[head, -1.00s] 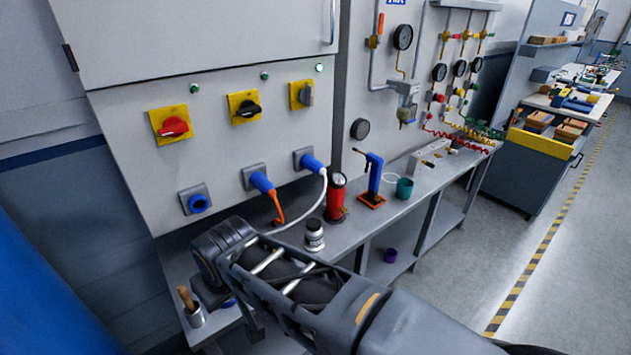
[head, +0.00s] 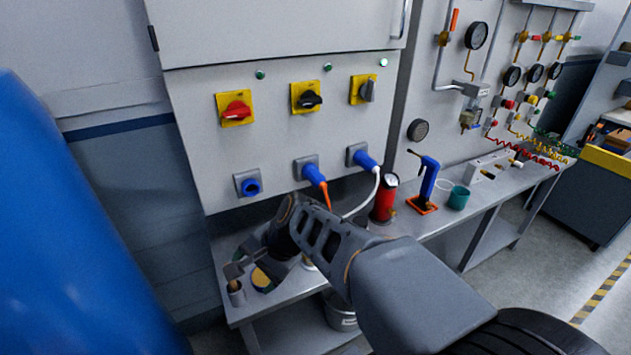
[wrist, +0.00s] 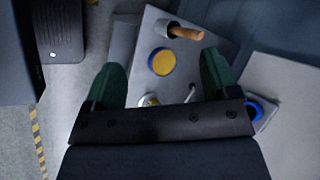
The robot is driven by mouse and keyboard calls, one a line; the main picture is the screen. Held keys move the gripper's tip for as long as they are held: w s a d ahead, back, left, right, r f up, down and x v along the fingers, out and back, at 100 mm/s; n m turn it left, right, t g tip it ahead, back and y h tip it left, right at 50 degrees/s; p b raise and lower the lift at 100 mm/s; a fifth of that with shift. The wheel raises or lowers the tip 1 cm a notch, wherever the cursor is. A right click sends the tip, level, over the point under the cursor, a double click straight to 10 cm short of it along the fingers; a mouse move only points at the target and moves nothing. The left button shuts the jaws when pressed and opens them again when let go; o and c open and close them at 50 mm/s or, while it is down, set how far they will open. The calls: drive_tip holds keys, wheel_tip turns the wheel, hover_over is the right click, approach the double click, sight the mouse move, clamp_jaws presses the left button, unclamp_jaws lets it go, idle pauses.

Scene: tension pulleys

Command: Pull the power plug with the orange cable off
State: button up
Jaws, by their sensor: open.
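The blue power plug with the orange cable (head: 315,174) sits in the middle socket of the grey panel, and its orange cable hangs down behind my arm. A second blue plug with a white cable (head: 364,158) sits in the right socket. The left socket (head: 248,186) is empty with a blue ring; a blue ring also shows at the right of the wrist view (wrist: 257,110). My gripper (wrist: 162,80) is open and empty, its green fingers apart above the bench. In the head view my arm hides part of the gripper. The orange cable is not visible in the wrist view.
Three rotary switches, one of them red (head: 236,111), are above the sockets. A cup with a wooden handle (head: 236,292) and a yellow-topped round item (wrist: 162,61) stand on the bench. A red cylinder (head: 384,198) and blue tool (head: 428,180) stand right.

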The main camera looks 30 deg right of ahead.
sight(325, 188)
drive_tip(key=w+d+m+t+y+b, duration=0.1)
drive_tip(key=w+d+m+t, duration=0.4)
drive_tip(key=m, duration=0.7)
drive_tip(key=w+d+m+t+y+b, duration=0.1)
drive_tip(key=w+d+m+t, duration=0.5)
drive_tip(key=m, duration=0.5)
drive_tip(key=w+d+m+t+h, duration=0.1)
drive_tip(key=d+m+h, duration=0.2)
drive_tip(key=d+m, duration=0.3)
drive_tip(key=w+d+f+m+t+h, duration=0.1)
drive_tip(key=d+m+h, duration=0.2)
drive_tip(key=d+m, duration=0.3)
drive_tip(key=w+d+f+m+h, duration=0.1)
drive_tip(key=d+m+h, duration=0.3)
drive_tip(key=d+m, duration=0.2)
drive_tip(key=shift+f+m+t, duration=0.2)
drive_tip(key=shift+m+t, duration=0.2)
drive_tip(key=shift+m, duration=0.5)
drive_tip(key=shift+w+b, duration=0.1)
drive_tip(key=shift+b, duration=0.2)
